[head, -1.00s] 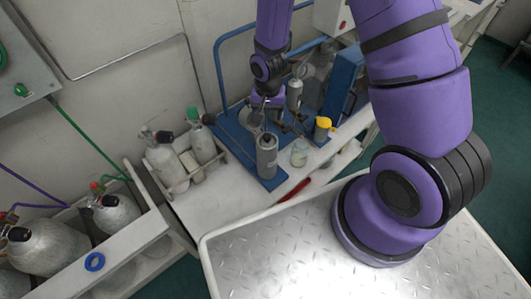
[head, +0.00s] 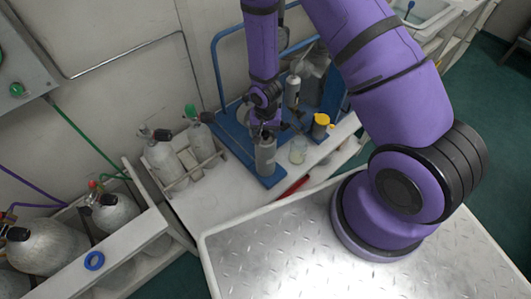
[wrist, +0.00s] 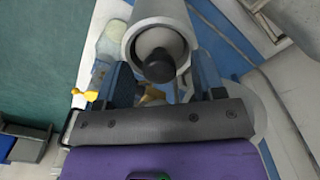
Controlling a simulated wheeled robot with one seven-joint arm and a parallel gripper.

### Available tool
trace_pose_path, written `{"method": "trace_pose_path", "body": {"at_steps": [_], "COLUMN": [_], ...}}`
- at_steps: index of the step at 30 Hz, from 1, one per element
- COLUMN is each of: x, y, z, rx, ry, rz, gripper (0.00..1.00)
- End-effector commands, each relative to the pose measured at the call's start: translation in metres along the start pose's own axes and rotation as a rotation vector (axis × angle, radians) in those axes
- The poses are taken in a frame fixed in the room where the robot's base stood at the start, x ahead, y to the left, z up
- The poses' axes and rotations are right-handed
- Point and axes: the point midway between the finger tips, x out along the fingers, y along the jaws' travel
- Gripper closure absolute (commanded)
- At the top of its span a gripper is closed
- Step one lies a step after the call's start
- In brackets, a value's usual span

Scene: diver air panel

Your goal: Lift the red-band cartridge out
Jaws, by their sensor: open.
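A grey cylinder (head: 266,156) stands upright on the front end of the blue stand (head: 272,181). In the wrist view its round top (wrist: 160,22) shows a pale rim around a dark knob (wrist: 160,66). I cannot see a red band, so I cannot tell whether the knob belongs to the red-band cartridge. My gripper (head: 264,132) is at the top of this cylinder in the head view. In the wrist view my gripper (wrist: 164,84) is open, with one finger on each side of the knob; I see no contact.
A glass jar (head: 298,151) and a yellow-capped container (head: 321,126) stand close on the right. A rack of bottles (head: 160,154) is on the left. A red bar (head: 292,187) lies near the bench's front edge. White bench top (head: 218,190) is clear in front.

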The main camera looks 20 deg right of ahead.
Motion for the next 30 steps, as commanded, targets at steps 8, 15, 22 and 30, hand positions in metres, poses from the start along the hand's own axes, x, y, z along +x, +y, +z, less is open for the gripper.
{"method": "trace_pose_path", "body": {"at_steps": [8,15,22,30], "x": [0.0120,0.0116,0.0115,0.0109], "y": [0.0003,0.0003,0.0003,0.0002], "z": [0.0003,0.0002,0.0002,0.0000], "rx": [-0.001,-0.001,-0.001,-0.001], "ry": [-0.001,-0.001,0.000,0.000], "rz": [0.001,0.000,0.000,0.000], "gripper": [0.37,0.62,1.00,1.00]}}
